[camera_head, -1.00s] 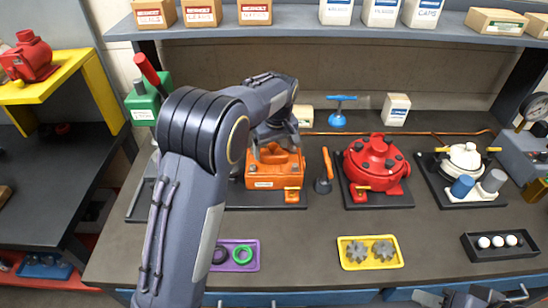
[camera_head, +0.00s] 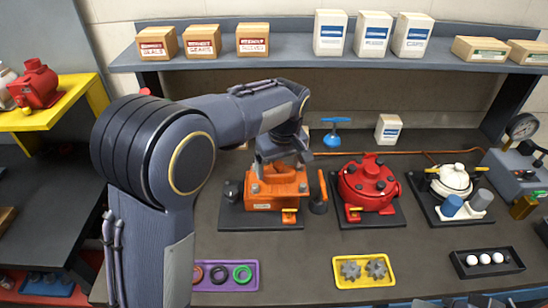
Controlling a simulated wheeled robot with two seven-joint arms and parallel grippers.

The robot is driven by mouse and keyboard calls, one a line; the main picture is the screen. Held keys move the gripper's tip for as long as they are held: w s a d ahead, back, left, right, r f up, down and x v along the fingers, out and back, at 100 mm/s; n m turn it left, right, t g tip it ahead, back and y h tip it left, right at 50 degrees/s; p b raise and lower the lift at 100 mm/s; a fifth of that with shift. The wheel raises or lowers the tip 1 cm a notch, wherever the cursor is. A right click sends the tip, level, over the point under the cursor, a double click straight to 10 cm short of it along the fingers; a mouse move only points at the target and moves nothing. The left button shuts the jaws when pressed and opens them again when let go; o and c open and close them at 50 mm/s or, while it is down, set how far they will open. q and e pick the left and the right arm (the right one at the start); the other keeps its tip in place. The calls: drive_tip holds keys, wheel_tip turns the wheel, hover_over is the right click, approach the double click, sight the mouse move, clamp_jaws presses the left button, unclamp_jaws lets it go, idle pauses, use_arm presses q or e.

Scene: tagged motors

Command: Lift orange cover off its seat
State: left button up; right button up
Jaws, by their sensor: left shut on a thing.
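The orange cover (camera_head: 276,190) is the upper part of the orange machine, which stands on a dark base plate (camera_head: 232,221) left of the bench's middle. My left gripper (camera_head: 282,164) points down over it and is shut on the top of the cover. The fingers are partly hidden by the wrist, and I cannot see a gap between cover and seat. My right gripper (camera_head: 482,302) shows only as a sliver at the bottom right edge, away from the machine; its jaws are cut off.
An orange-handled tool (camera_head: 319,193) stands close right of the orange machine. A red machine (camera_head: 369,184) and a white machine (camera_head: 454,181) stand further right. A purple tray (camera_head: 253,268), a yellow tray (camera_head: 340,274) and a black tray (camera_head: 463,268) lie in front. A shelf (camera_head: 290,60) spans the back.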

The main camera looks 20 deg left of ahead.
use_arm(q)
drive_tip(key=s+d+r, duration=0.3)
drive_tip(key=s+r, duration=0.2)
drive_tip(key=shift+r, duration=0.35)
idle(0.5)
